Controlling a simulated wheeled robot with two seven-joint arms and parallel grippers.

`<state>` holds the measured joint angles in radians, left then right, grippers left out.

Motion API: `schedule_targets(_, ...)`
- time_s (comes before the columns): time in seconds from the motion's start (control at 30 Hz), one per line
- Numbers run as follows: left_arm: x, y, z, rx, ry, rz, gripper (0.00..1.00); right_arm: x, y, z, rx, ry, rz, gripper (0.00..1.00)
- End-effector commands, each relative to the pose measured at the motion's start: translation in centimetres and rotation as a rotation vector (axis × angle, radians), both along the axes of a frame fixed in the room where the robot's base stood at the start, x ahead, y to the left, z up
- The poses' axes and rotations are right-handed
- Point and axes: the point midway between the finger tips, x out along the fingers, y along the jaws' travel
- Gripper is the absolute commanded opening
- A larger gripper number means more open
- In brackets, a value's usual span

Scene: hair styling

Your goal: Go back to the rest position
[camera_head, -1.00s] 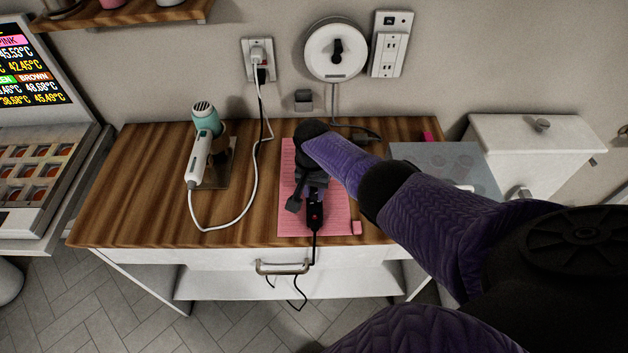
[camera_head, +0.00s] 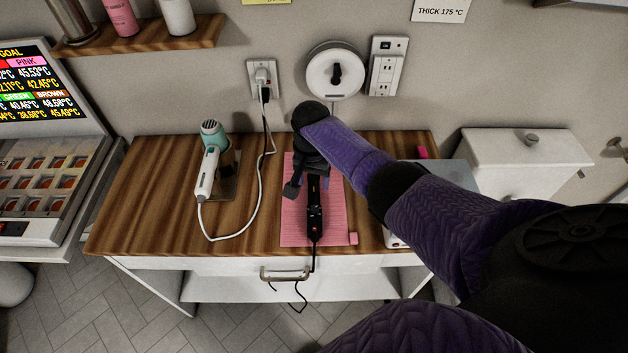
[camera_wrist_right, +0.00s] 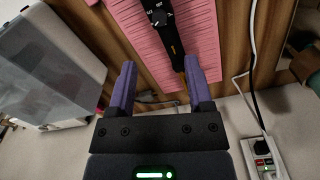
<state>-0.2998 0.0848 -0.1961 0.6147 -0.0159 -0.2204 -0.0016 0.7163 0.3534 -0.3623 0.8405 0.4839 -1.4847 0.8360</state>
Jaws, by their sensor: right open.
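A black, stick-shaped styling tool (camera_head: 314,222) with a cord at its near end lies on the pink ribbed mat (camera_head: 334,222). In the right wrist view the tool (camera_wrist_right: 168,30) shows a dial and lies beyond the fingertips, on the mat (camera_wrist_right: 207,45). My right gripper (camera_head: 309,186) is over the far part of the mat, close to the tool, and partly hides it in the head view. In the right wrist view its two purple fingers (camera_wrist_right: 160,70) are apart with nothing between them. My left gripper is not in view.
A teal and white hair dryer (camera_head: 208,165) stands on a holder to the left, with a white cord looping over the wooden tabletop (camera_head: 150,205). A grey translucent box (camera_wrist_right: 45,65) is beside the gripper. Outlets (camera_head: 262,78) and a round reel (camera_head: 336,70) are on the wall.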

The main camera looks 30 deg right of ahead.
Motion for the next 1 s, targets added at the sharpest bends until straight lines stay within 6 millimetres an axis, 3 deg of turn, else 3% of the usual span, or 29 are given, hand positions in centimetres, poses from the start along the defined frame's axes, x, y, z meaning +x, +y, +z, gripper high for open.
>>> schedule_targets(0.4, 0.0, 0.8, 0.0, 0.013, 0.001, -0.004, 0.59, 0.0, 0.0, 0.0, 0.000, 0.000, 0.000, 0.66)
schedule_targets(0.5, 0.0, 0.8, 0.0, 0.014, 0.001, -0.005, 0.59, -0.9, 1.1, -0.9, 0.000, -0.004, 0.074, 0.66)
schedule_targets(0.57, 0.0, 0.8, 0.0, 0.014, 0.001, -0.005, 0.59, -2.5, 2.9, -2.2, 0.004, -0.015, 0.196, 0.66)
schedule_targets(0.7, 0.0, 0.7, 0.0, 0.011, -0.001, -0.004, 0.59, -8.2, 7.6, -4.0, 0.017, -0.083, 0.526, 0.66)
schedule_targets(0.8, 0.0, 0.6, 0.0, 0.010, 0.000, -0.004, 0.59, -11.6, 9.4, -3.5, 0.015, -0.134, 0.673, 0.66)
schedule_targets(1.0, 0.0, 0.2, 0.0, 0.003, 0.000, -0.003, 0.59, -16.9, 10.7, -1.2, -0.013, -0.212, 0.843, 0.66)
